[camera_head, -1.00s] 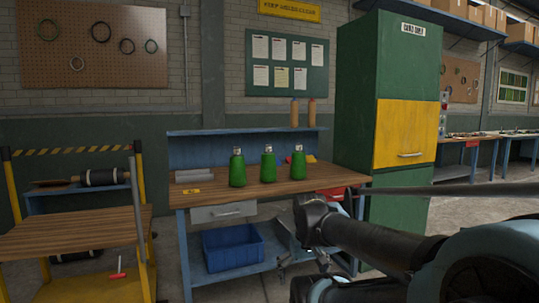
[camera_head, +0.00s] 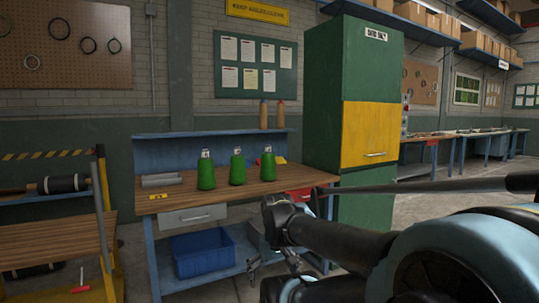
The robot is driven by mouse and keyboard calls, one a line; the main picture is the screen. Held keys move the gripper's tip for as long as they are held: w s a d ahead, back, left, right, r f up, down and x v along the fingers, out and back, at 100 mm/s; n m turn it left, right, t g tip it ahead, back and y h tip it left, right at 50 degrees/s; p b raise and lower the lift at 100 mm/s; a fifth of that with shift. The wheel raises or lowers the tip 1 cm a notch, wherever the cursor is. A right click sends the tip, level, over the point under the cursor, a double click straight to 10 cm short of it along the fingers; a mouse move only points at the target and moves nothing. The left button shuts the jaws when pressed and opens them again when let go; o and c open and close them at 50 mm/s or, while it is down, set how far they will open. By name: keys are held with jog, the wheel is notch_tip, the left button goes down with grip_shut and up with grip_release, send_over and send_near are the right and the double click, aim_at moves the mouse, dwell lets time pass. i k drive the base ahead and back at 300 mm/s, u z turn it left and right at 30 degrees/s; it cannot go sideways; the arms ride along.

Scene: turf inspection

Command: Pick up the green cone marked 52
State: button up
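A grey part (camera_head: 161,180) and a yellow tag (camera_head: 158,197) lie at the bench's left. Two tan bottles (camera_head: 279,115) stand on its back shelf. A blue bin (camera_head: 203,253) sits below. A green cabinet (camera_head: 365,75) stands right, and a yellow-framed cart (camera_head: 50,245) left.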

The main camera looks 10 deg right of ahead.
aim_at(237, 171)
jog(key=u, duration=0.25)
jog(key=i, duration=1.5)
jog(key=z, duration=0.35)
